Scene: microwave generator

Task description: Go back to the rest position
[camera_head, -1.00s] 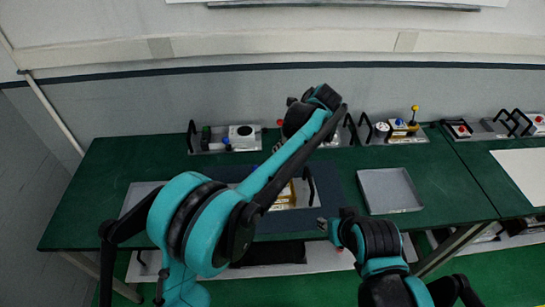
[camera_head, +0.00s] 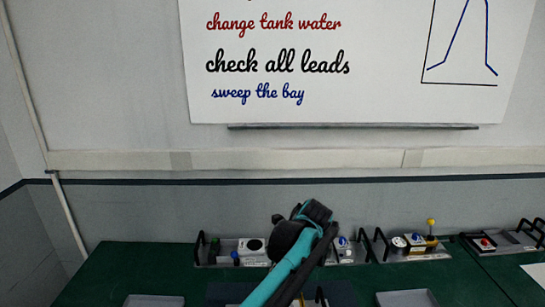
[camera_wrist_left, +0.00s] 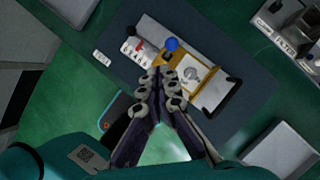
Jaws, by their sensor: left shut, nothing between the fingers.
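My left gripper (camera_wrist_left: 166,78) shows in the left wrist view with its fingers together and nothing between them. Its fingertips overlap, in the picture, the near edge of a yellow-and-white device (camera_wrist_left: 190,74) with a round dial, a blue knob (camera_wrist_left: 171,44) and a black handle. Whether they touch it cannot be told. In the head view my left arm (camera_head: 290,270) rises from the bottom centre and its dark wrist (camera_head: 300,225) stands in front of the bench's back row; its fingertips are not clear there. My right gripper is out of view.
A green bench (camera_head: 115,270) bears a dark mat (camera_wrist_left: 105,43). Module trays with black handles, including a left one (camera_head: 225,255) and a right one (camera_head: 415,248), line its back. A grey tray (camera_wrist_left: 280,150) lies right of the mat. A whiteboard (camera_head: 370,60) hangs above.

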